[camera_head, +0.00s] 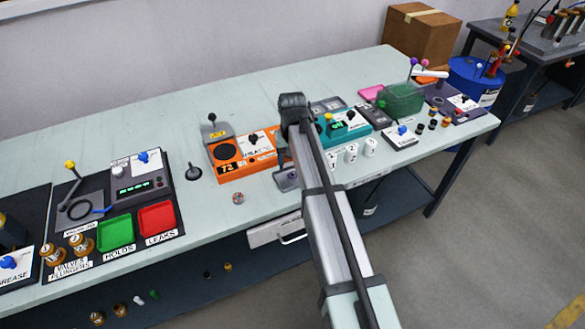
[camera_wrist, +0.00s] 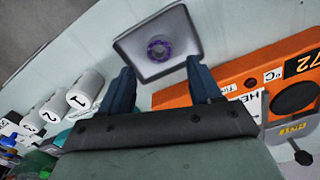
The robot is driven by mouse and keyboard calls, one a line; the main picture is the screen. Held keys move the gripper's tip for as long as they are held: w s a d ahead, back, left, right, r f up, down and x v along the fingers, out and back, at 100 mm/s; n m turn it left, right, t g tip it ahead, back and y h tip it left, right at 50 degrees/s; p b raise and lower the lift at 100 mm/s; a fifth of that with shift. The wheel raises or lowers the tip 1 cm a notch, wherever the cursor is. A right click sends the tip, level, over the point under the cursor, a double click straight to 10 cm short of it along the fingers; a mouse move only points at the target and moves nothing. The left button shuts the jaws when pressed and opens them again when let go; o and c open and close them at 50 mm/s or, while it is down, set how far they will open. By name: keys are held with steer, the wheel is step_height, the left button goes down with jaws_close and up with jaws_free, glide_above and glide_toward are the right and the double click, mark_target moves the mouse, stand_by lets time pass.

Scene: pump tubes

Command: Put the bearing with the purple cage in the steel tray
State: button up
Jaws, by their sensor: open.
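The bearing with the purple cage (camera_wrist: 159,49) shows in the wrist view as a small ring inside the outline of the square steel tray (camera_wrist: 183,28), near its middle. It appears to lie flat on the tray floor. In the head view the tray (camera_head: 280,176) is at the table's front, partly hidden by my arm, with a purplish spot in it. My gripper (camera_wrist: 160,65) is open with nothing between its fingers, over the tray's near edge and apart from the bearing. In the head view my arm mostly hides the gripper.
Another small ring-shaped part (camera_head: 238,197) lies on the table left of the tray. An orange heater box (camera_head: 226,168) stands close behind the tray. White numbered cups (camera_head: 351,152) stand to its right. The table front left of the tray is mostly clear.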

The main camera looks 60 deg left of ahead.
step_height(320, 180, up, 7)
steer(key=shift+r, duration=0.2)
stand_by(0.3)
